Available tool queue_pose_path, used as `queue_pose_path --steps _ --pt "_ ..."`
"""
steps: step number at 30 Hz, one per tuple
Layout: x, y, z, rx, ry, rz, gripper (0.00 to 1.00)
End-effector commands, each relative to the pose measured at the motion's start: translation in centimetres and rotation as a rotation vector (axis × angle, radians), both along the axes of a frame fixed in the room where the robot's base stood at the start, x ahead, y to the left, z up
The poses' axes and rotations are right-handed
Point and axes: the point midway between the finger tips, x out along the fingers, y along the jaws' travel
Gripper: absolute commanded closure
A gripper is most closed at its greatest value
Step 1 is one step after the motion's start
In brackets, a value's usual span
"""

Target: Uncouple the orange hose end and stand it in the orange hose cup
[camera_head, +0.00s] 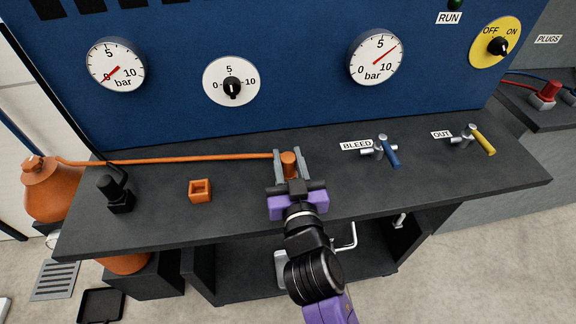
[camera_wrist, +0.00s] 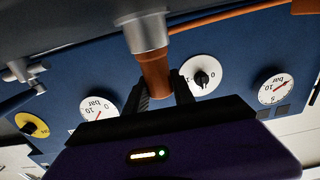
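The orange hose end (camera_head: 288,163) stands upright at the back middle of the dark bench, its orange hose (camera_head: 170,159) running left from it. My gripper (camera_head: 291,160) reaches it from the front, its two fingers one on each side. In the head view the fingers look apart, with a small gap on the right, so I see it open around the hose end. In the wrist view the orange hose end (camera_wrist: 155,75) shows between the fingertips, next to a metal coupling (camera_wrist: 143,32). The square orange hose cup (camera_head: 200,190) stands left of my gripper, with its opening upward.
A black knob-topped fitting (camera_head: 115,193) stands left of the cup. The BLEED valve with a blue lever (camera_head: 391,153) and the OUT valve with a yellow lever (camera_head: 484,143) stand to the right. The blue gauge panel (camera_head: 290,100) rises behind. Bench between cup and gripper is clear.

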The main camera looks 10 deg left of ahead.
Motion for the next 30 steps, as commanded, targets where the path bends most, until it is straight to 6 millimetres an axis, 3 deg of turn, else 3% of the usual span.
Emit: queue_pose_path --steps 3,17,23,30 --pt "0.0 0.0 0.0 0.000 0.000 0.000 1.00" --pt "0.0 0.0 1.0 0.002 -0.003 0.000 1.00" --pt "0.0 0.0 4.0 0.005 -0.005 -0.001 1.00" --pt "0.0 0.0 10.3 0.005 -0.008 -0.001 1.00"
